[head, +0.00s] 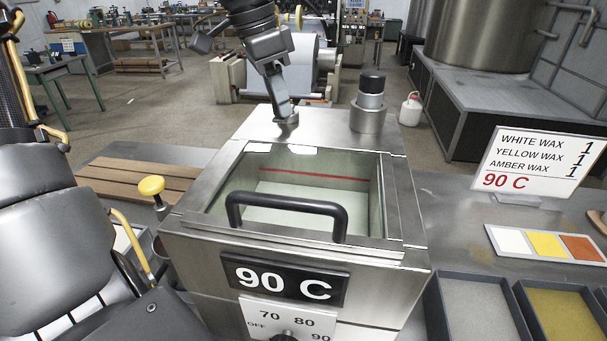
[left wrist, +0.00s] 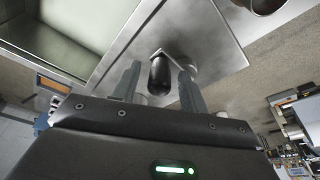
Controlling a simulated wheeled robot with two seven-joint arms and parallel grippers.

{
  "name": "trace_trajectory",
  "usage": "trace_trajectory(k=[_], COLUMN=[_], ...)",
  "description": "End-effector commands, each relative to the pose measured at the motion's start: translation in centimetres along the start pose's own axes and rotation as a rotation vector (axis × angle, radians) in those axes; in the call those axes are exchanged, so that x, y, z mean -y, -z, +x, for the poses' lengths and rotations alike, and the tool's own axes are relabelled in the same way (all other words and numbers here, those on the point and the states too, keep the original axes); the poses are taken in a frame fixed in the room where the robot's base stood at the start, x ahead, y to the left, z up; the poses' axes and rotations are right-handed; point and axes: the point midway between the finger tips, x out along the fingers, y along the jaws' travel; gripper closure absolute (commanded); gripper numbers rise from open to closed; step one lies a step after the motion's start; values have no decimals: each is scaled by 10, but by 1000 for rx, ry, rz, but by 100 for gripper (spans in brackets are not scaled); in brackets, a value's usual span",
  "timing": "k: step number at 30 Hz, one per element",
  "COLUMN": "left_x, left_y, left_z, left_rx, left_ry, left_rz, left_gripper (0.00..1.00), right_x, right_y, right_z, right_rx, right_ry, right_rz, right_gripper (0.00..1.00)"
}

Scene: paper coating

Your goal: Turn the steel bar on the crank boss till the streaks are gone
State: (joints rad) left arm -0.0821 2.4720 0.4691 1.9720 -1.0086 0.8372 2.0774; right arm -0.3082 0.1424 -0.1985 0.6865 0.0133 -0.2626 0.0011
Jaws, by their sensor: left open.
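A small metal boss (head: 287,119) sits on the vat's far rim. My left gripper (head: 284,108) comes down from above over this boss. In the left wrist view, my left gripper (left wrist: 160,70) is open, with its fingers on either side of a black rounded grip (left wrist: 159,80). A small metal piece at the grip's far end is partly hidden. I cannot tell whether the fingers touch the grip. My right gripper is not in view.
A black-topped cylinder (head: 370,110) stands on the rim to the right of the boss. A black handle (head: 290,200) arches over the near edge. A yellow knob (head: 151,186) is at the left. A wax sign (head: 535,160) and wax trays (head: 480,305) are at the right.

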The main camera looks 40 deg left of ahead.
Motion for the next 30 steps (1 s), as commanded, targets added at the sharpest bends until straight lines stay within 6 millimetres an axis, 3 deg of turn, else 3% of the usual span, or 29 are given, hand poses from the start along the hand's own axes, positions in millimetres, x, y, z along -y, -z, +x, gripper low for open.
trace_trajectory(k=[3,18,30], left_x=[0,0,0], left_y=[5,17,17], left_z=[-17,-67,-68], left_rx=[-1,-1,0], left_ry=[2,1,0], left_rz=[0,-1,-1], left_gripper=[56,56,56], right_x=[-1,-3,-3], right_y=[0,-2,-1], right_z=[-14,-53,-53], right_rx=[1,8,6], right_ry=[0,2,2], right_rz=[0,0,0], right_gripper=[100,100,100])
